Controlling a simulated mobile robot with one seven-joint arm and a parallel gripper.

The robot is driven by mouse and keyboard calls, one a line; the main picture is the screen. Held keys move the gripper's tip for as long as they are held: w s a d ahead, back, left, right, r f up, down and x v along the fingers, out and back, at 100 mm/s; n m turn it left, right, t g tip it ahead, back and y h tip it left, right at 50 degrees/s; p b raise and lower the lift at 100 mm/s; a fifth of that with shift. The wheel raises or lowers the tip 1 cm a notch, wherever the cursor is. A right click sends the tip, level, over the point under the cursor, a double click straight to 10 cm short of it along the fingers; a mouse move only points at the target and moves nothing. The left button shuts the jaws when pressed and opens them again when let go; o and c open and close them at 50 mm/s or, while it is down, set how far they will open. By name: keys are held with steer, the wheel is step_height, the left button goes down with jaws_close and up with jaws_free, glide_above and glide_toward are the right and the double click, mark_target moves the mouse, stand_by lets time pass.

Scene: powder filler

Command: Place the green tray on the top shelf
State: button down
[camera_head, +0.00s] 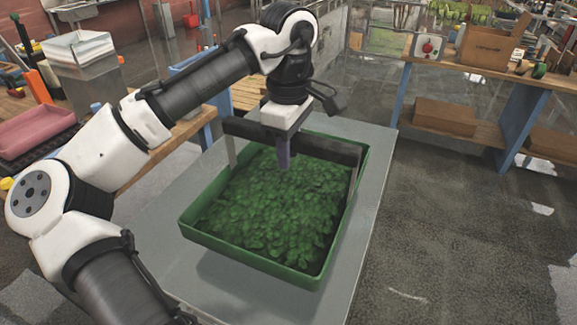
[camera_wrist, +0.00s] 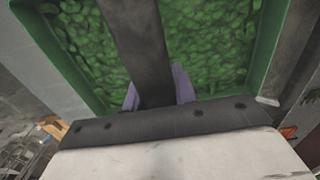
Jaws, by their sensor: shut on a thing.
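The green tray (camera_head: 242,258), full of green leafy plants, is over the grey table (camera_head: 372,215) and looks level. A shadow shows below its front edge; I cannot tell for sure whether it clears the tabletop. A dark handle bar (camera_head: 330,148) on upright posts spans the tray. My gripper (camera_head: 284,158) points down, with its purple fingers shut on the middle of the handle. In the wrist view the fingers (camera_wrist: 157,88) are on both sides of the bar, with the tray (camera_wrist: 268,40) below. I cannot tell which surface is the top shelf.
At the right stands a blue-legged wooden bench (camera_head: 530,88) with a red-button box (camera_head: 427,48) and a wooden box (camera_head: 487,46) on top. Its lower shelf holds a cardboard box (camera_head: 445,117). A pink tray (camera_head: 35,132) is at the left. The floor (camera_head: 450,230) at the right is clear.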

glide_above(289, 193)
steer(key=shift+w+f+p, duration=0.1)
steer(key=shift+f+p, duration=0.25)
steer(key=shift+f, duration=2.1)
steer(key=c, duration=1.1)
jaws_free()
steer(key=shift+f, duration=0.15)
step_height(289, 193, up, 12)
steer(key=shift+a+r+b, duration=0.1)
steer(key=shift+r+b, duration=0.05)
steer(key=shift+b, duration=0.6)
